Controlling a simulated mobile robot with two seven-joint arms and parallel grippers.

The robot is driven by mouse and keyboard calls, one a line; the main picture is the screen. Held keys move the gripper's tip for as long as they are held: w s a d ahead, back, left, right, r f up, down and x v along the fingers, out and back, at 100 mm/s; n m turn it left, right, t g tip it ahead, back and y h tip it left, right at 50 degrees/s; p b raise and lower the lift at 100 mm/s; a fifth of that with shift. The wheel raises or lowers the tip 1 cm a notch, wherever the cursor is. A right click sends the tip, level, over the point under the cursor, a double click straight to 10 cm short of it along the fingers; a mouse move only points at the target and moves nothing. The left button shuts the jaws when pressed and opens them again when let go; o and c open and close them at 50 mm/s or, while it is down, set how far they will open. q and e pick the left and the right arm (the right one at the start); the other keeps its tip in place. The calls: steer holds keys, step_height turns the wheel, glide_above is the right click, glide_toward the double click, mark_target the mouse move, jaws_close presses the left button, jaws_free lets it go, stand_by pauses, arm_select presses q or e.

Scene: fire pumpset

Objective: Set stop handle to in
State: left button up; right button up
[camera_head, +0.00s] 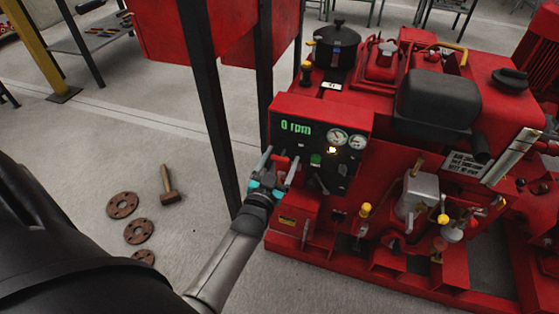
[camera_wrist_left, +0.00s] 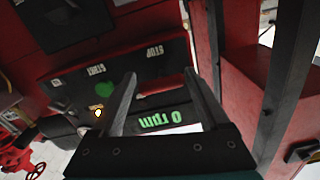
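The red engine control panel (camera_head: 322,118) shows a lit "0 rpm" display (camera_head: 296,128), two round gauges and a green button (camera_head: 315,159). My left gripper (camera_head: 280,161) is open at the panel's lower left, its two fingers apart with nothing clearly held between them. In the left wrist view the panel appears upside down, with a STOP label (camera_wrist_left: 154,50) beyond the fingertips (camera_wrist_left: 162,74) and a START label (camera_wrist_left: 95,70) beside the green button (camera_wrist_left: 103,86). I cannot clearly make out the stop handle; the gripper covers part of that area. My right gripper is out of view.
The red pumpset with a black tank (camera_head: 437,103) extends right of the panel. A dark post (camera_head: 212,110) stands close left of my gripper. A hammer (camera_head: 169,184) and rusty flanges (camera_head: 122,205) lie on the floor at left.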

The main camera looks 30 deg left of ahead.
arm_select(q)
steer(key=shift+o, duration=0.6)
steer(key=shift+s, duration=0.2)
steer(key=p+v, duration=0.5)
steer(key=v, duration=1)
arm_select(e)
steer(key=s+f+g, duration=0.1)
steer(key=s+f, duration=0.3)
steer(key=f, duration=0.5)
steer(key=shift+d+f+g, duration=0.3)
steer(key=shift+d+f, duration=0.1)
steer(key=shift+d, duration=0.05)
